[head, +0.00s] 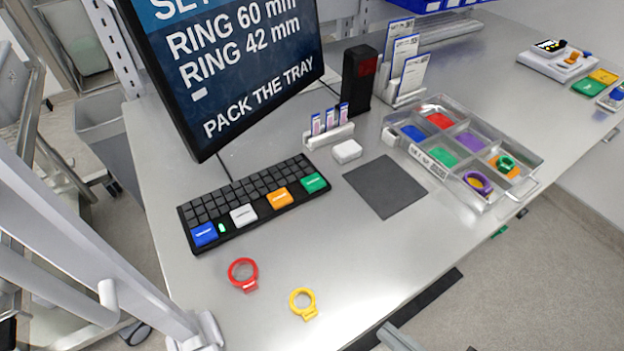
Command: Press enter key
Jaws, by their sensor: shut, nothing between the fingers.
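A black keyboard (262,188) lies on the steel table below the monitor. Along its front edge it has a large blue key (204,234), a white key (243,215), an orange key (279,198) and a green key (314,183). Their labels are too small to read, so I cannot tell which is enter. A small green light shows beside the blue key. The monitor (240,65) reads "RING 60 mm", "RING 42 mm" and "PACK THE TRAY", with a small white block on the line between. My gripper is not in view.
A red ring (243,274) and a yellow ring (303,304) lie in front of the keyboard. A dark mat (385,187), a white box (347,151) and a compartmented tray (527,196) stand to the right. The table front (350,280) is mostly clear.

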